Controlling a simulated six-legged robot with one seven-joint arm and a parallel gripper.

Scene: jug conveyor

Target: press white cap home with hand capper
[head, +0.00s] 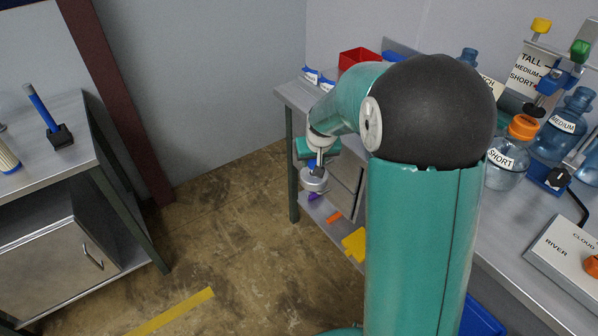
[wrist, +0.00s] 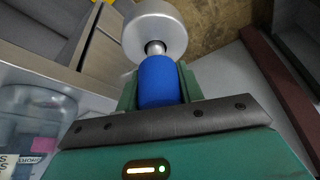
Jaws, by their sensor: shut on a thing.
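My gripper (wrist: 159,86) is shut on the blue handle of the hand capper (wrist: 155,30). The capper's round silver head points away from the jaws. In the head view my gripper (head: 318,155) hangs left of the right bench, with the silver capper head (head: 314,181) below it, apart from any jug. I cannot make out a white cap in either view.
A red bin (head: 360,57) and small labelled bins sit at the bench's back end. A sign (head: 528,75) reads TALL, MEDIUM, SHORT. A grey box (head: 570,260) lies at the right. The left bench holds a blue-handled tool (head: 42,110). Open floor lies between the benches.

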